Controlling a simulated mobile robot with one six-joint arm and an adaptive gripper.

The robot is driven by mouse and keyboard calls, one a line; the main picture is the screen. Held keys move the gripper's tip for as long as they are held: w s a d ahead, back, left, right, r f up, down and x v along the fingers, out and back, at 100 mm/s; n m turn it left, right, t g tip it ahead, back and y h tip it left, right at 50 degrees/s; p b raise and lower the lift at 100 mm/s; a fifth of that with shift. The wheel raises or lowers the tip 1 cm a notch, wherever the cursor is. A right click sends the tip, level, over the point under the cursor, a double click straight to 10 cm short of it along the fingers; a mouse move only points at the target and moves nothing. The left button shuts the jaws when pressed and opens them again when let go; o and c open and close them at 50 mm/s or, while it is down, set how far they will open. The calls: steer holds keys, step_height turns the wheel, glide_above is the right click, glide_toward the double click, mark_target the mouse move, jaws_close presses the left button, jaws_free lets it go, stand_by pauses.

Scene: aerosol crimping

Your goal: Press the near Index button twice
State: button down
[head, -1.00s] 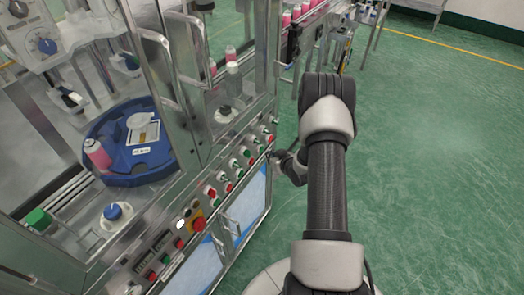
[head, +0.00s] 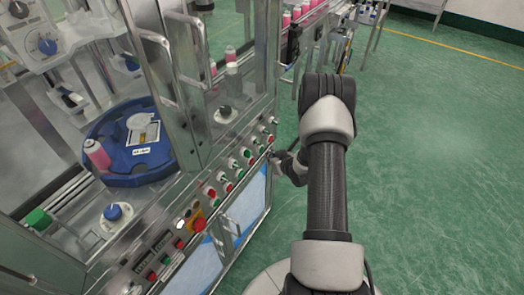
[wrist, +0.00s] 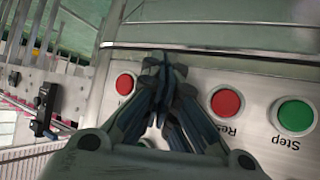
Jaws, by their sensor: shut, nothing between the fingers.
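The steel control panel (head: 213,185) carries a slanted row of red and green buttons along the machine's front edge. My gripper (wrist: 160,62) is shut and empty, its fingertips over the panel in the wrist view. One red button (wrist: 124,84) is just left of the fingers. A red button (wrist: 226,103) with a partly hidden label starting "Re" and a green Step button (wrist: 295,115) are to the right. I cannot read an Index label; the fingers may hide a button. Contact with the panel cannot be told. In the head view the gripper (head: 277,158) is at the panel's far end, partly hidden by my arm.
A red emergency-stop knob (head: 198,224) on a yellow base sits on the nearer panel. A blue turntable (head: 150,175) holds a pink bottle (head: 96,154) behind metal framing. A conveyor with pink bottles (head: 296,14) is at the back. Green floor (head: 440,170) on the right is clear.

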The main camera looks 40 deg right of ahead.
steer(key=shift+w, duration=0.1)
steer(key=shift+w+a, duration=0.15)
steer(key=shift+w, duration=0.15)
steer(key=shift+w+a+b, duration=0.15)
steer(key=shift+w+b, duration=0.25)
stand_by(0.9)
steer(key=shift+s, duration=0.1)
steer(key=shift+s+d, duration=0.3)
steer(key=shift+s, duration=0.4)
steer(key=shift+s+d, duration=0.3)
steer(key=shift+s, duration=0.45)
steer(key=shift+s+d, duration=0.35)
steer(key=shift+s, duration=0.45)
steer(key=shift+s+d, duration=0.3)
steer(key=shift+s, duration=0.45)
steer(key=shift+r, duration=0.1)
